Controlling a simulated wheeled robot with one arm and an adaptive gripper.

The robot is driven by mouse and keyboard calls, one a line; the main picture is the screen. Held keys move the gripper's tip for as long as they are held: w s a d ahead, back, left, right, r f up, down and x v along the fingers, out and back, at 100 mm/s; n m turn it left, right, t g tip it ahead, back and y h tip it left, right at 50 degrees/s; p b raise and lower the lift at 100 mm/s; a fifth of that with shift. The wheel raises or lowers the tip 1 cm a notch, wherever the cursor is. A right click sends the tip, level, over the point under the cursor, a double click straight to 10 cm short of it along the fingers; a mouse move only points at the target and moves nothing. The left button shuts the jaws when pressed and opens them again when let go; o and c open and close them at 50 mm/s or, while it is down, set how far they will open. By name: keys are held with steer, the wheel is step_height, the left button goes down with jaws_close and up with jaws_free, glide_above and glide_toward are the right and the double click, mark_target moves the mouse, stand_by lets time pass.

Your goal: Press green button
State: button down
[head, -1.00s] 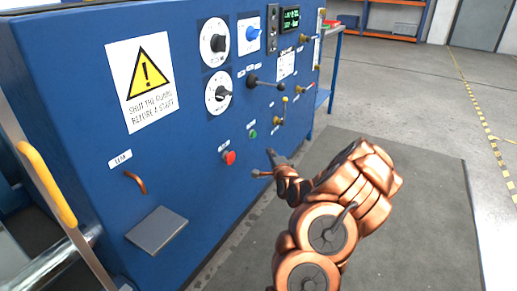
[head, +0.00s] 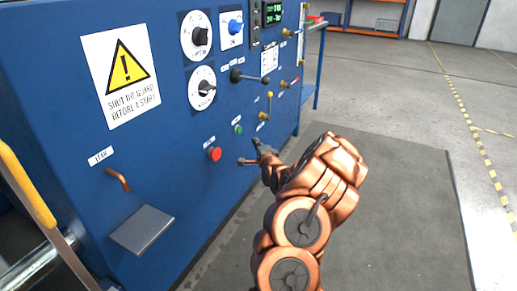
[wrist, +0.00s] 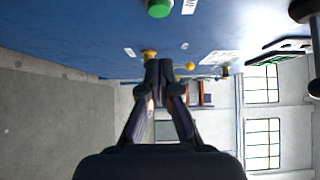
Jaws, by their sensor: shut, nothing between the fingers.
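The green button (head: 238,130) sits on the blue panel (head: 150,190), up and right of the red button (head: 215,154). It also shows in the wrist view, where the green button (wrist: 159,8) is cut by the top edge. My gripper (head: 257,143) is just right of and slightly below the green button in the head view. In the wrist view my gripper (wrist: 160,66) has its fingertips together with nothing between them. The fingertips appear below the button in that view, with a gap between. I see no contact with the button.
A black-handled lever (head: 250,77), a yellow-knobbed valve (head: 267,108) and dials (head: 197,36) are on the panel. A grey plate (head: 143,229) juts out at lower left. A dark mat (head: 390,220) covers open floor at right.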

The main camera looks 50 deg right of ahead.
mark_target(239, 130)
steer(key=w+d+b, duration=0.1)
steer(key=w+b, duration=0.2)
steer(key=w, duration=0.5)
steer(key=shift+w+d, duration=0.2)
steer(key=shift+w, duration=0.05)
